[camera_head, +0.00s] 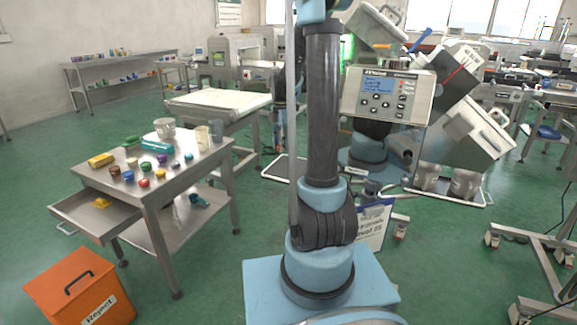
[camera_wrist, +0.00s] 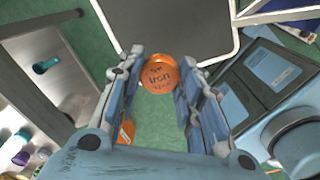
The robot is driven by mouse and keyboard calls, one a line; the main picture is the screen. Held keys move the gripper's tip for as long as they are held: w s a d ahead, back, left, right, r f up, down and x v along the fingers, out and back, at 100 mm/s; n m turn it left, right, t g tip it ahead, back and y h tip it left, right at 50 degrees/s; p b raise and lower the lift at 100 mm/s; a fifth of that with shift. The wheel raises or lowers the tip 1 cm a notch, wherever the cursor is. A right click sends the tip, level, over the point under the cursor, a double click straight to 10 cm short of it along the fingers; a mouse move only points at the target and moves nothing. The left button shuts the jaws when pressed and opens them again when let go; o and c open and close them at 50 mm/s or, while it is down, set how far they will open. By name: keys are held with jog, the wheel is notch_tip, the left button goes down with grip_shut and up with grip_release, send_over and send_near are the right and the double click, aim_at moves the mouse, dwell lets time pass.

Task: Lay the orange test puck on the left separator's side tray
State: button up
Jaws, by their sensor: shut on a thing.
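The orange test puck (camera_wrist: 160,73), with "Iron" on its face, is held between the fingertips of my gripper (camera_wrist: 159,76) in the wrist view. My gripper is shut on it, and the puck's face is towards the camera. Beyond it is a dark grey flat panel with a pale rounded rim (camera_wrist: 239,22); I cannot tell whether this is the side tray. The separator machinery with a control panel (camera_head: 388,95) stands right of my arm in the head view. My gripper and the puck are not discernible in the head view.
A steel table (camera_head: 184,170) with several coloured pucks and cups stands at left, its drawer (camera_head: 78,215) open. An orange Reject bin (camera_head: 80,290) stands on the floor in front. A white-topped conveyor (camera_head: 215,103) is behind. Green floor lies between the table and my base.

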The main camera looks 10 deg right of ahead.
send_over(282, 170)
notch_tip(282, 170, down, 5)
jog(key=shift+r, duration=0.2)
jog(key=shift+s+f, duration=0.1)
jog(key=shift+f, duration=2.55)
jog(key=o, duration=0.9)
